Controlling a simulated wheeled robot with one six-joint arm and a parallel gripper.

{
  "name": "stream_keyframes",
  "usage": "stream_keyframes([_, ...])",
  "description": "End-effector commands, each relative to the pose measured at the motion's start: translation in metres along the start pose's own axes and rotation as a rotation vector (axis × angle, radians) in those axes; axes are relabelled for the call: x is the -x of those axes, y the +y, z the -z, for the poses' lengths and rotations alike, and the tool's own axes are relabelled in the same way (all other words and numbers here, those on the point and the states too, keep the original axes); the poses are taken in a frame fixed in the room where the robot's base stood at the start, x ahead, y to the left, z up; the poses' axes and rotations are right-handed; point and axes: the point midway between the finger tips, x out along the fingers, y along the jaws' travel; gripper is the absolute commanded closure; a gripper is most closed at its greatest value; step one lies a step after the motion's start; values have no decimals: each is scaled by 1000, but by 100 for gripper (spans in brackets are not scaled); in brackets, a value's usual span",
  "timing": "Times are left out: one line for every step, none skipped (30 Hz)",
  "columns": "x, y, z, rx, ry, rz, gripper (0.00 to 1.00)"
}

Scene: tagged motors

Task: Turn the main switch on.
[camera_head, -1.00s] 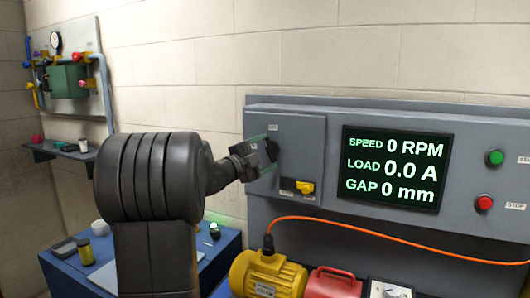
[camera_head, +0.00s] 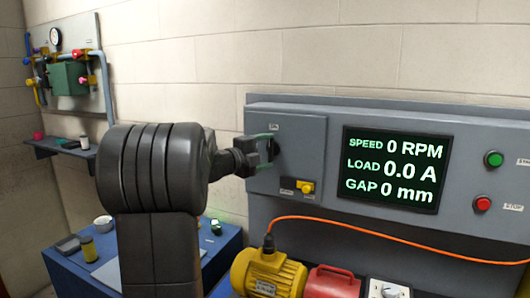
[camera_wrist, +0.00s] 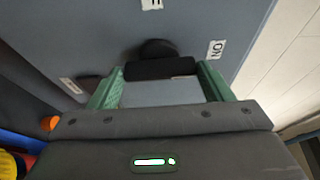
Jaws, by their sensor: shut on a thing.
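The main switch is a black rotary handle (camera_head: 276,149) on the grey box door; in the wrist view the handle (camera_wrist: 160,68) is a dark bar in front of a round hub. My gripper (camera_head: 266,149) is at the switch; its green fingers in the wrist view (camera_wrist: 163,75) stand at the two ends of the bar, shut on it. A white ON label (camera_wrist: 215,49) is on the panel to the right of the handle in the wrist view. Another label (camera_wrist: 68,86) lies to the left, too small to read.
A yellow lower switch (camera_head: 305,187) sits below on the door. The display (camera_head: 395,169) reads 0 RPM, 0.0 A and 0 mm. Green (camera_head: 494,158) and red (camera_head: 483,204) buttons are at right. A yellow motor (camera_head: 268,274) and an orange cable (camera_head: 380,235) are below.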

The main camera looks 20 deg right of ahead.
Motion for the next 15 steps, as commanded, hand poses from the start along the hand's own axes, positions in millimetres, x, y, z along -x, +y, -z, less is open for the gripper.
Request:
stream_keyframes([0,2,0,-3,1,-3,50])
stream_keyframes([0,2,0,-3,1,-3,50])
stream_keyframes([0,2,0,-3,1,-3,50])
stream_keyframes([0,2,0,-3,1,-3,50])
stream_keyframes([0,2,0,-3,1,-3,50])
stream_keyframes([0,2,0,-3,1,-3,50])
stream_keyframes([0,2,0,-3,2,-3,21])
stream_keyframes([0,2,0,-3,2,-3,16])
stream_keyframes([0,2,0,-3,1,-3,8])
stream_keyframes([0,1,0,-3,1,-2,5])
stream_keyframes([0,1,0,-2,1,-2,5])
stream_keyframes([0,1,0,-2,1,-2,5])
stream_keyframes([0,1,0,-2,1,-2,5])
stream_keyframes([0,1,0,-2,1,-2,5])
stream_keyframes([0,1,0,-1,1,-1,5])
